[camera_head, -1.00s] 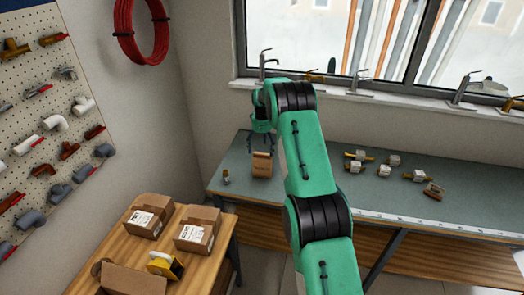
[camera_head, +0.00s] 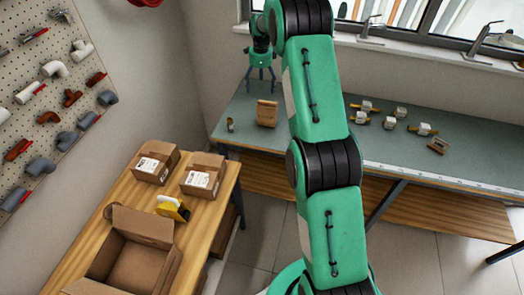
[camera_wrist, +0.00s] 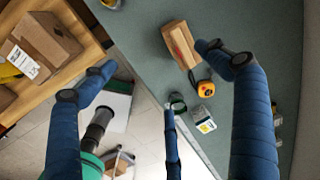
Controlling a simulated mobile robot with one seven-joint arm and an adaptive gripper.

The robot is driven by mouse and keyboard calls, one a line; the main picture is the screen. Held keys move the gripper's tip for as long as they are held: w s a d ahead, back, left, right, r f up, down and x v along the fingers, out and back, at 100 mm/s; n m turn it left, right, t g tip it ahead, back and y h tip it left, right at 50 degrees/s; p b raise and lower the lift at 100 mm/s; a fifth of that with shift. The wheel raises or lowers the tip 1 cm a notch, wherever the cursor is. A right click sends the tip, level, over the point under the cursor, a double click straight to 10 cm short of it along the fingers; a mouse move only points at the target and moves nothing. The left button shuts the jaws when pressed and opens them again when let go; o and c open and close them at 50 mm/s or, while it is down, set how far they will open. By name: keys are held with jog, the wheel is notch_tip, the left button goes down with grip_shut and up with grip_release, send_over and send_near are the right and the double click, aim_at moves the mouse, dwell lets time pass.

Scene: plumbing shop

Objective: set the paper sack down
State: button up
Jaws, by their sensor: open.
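The paper sack (camera_head: 267,113) is a small brown bag standing on the grey-green worktop near its left end. In the wrist view the sack (camera_wrist: 181,44) lies between the left and right fingers, near the top, close to the right fingertip. My gripper (camera_head: 262,82) is open, its fingers spread and empty, above and behind the sack in the head view. It appears clear of the sack. The wrist view shows the spread blue fingers of my gripper (camera_wrist: 155,72) with nothing held between them.
A small item (camera_head: 230,124) stands left of the sack. Several valve-like fittings (camera_head: 390,122) lie to the right on the worktop (camera_head: 330,120). The wrist view shows an orange tape measure (camera_wrist: 205,88) near the sack. Cardboard boxes (camera_head: 203,175) stand on the wooden table (camera_head: 205,215).

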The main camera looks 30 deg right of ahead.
jog(key=s+a+r+n, duration=0.2)
jog(key=s+a+r, duration=0.15)
jog(key=r, duration=0.25)
jog(key=s+a+r+n+t, duration=0.1)
jog(key=s+a+r+n, duration=0.1)
jog(key=s+a+r, duration=0.3)
jog(key=s+a+r+n, duration=0.1)
jog(key=a+r+n, duration=0.15)
jog(key=r, duration=0.45)
jog(key=s+a+r+n+t, duration=0.1)
jog(key=s+a+r+n, duration=0.4)
jog(key=s+a+r, duration=0.65)
jog(key=s+a+f+n+t, duration=0.1)
jog(key=s+a+n, duration=0.2)
jog(key=s, duration=0.8)
jog(key=s+a+f+n+t, duration=0.1)
jog(key=s+a+n, duration=0.2)
jog(key=s, duration=0.9)
jog(key=s+a+n+t, duration=0.1)
jog(key=s+a+n, duration=0.2)
jog(key=s+n, duration=0.4)
jog(key=s, duration=0.5)
jog(key=shift+a+f, duration=0.35)
jog(key=shift+f, duration=0.05)
jog(key=shift+f, duration=0.1)
